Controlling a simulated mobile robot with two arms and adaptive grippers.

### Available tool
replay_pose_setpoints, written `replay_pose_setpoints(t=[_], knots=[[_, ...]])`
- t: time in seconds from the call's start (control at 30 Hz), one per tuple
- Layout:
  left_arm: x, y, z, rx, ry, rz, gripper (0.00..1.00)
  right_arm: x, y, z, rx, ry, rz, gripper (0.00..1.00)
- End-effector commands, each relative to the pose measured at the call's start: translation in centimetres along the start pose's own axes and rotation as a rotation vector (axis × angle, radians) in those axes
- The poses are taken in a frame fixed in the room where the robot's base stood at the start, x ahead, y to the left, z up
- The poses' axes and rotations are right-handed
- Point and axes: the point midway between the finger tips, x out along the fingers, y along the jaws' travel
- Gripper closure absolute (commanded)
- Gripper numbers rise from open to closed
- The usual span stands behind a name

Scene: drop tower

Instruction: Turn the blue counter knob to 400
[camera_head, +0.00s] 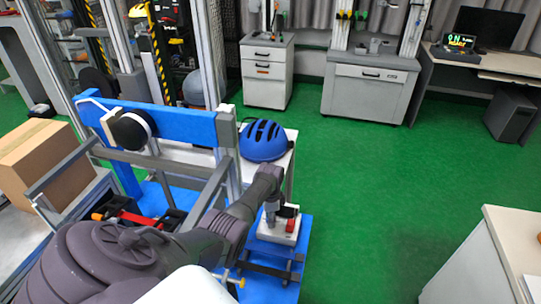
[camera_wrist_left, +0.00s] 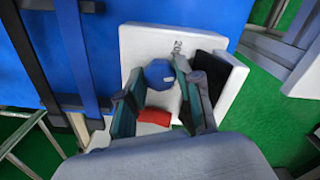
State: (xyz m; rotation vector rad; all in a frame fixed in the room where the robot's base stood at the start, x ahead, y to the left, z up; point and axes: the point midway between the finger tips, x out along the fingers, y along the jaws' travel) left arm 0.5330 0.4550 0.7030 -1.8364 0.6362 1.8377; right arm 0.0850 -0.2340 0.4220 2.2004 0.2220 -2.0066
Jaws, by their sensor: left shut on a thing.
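The blue counter knob (camera_wrist_left: 159,72) sits on a white control box (camera_wrist_left: 140,42) in the left wrist view. A printed number, which looks like 200, is on the box beside the knob. My left gripper (camera_wrist_left: 155,77) has its fingers on either side of the knob and is shut on it. In the head view the left gripper (camera_head: 271,212) points down at the white box (camera_head: 270,237), and the knob is hidden there. A red part (camera_wrist_left: 154,116) shows between the fingers, and a black part lies to their right. My right gripper is not in view.
The box stands on a blue base (camera_head: 258,289) near grey rails. A blue helmet (camera_head: 263,140) rests on a white table behind it. A blue crossbar (camera_head: 180,126) and metal posts stand left of the box. Green floor (camera_head: 370,190) is open to the right.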

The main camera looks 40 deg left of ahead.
Motion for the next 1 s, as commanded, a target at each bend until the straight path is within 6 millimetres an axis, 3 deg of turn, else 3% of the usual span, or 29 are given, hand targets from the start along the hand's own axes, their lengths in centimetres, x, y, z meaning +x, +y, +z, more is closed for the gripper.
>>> replay_pose_setpoints(t=[0.4, 1.0], knots=[[-0.04, -0.04, -0.05, 0.226, 0.001, -0.001, 1.0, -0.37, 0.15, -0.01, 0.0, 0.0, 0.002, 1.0], [-0.02, 0.0, -0.12, 0.27, 0.003, -0.001, 1.0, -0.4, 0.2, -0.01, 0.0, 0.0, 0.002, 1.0]])
